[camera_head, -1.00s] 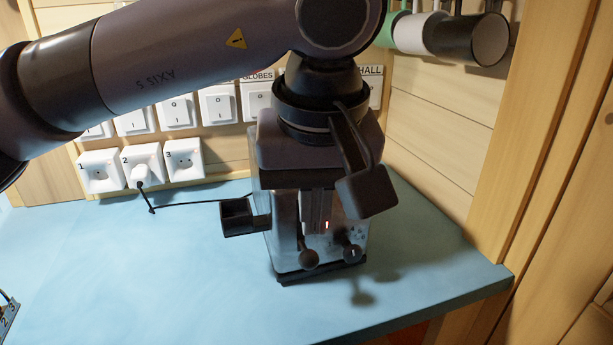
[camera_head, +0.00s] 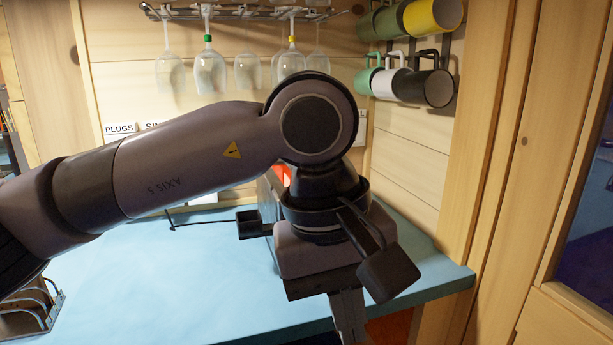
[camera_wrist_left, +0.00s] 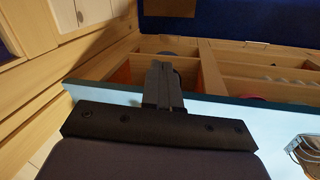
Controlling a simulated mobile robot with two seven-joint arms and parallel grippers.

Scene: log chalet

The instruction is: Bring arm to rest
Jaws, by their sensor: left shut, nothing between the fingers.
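My left arm comes in from the left in the head view. Its gripper (camera_head: 348,318) points down at the front edge of the blue counter (camera_head: 180,280), and the frame's lower edge crops it. In the left wrist view the fingers (camera_wrist_left: 163,85) are together with nothing between them, beyond the counter edge. My right gripper is in neither view.
An appliance with a black side piece (camera_head: 252,224) stands on the counter, mostly hidden behind my arm. Glasses (camera_head: 209,72) hang above, and mugs (camera_head: 424,87) hang at right. A metal rack (camera_head: 28,312) sits at left. Open compartments (camera_wrist_left: 255,62) show in the wrist view.

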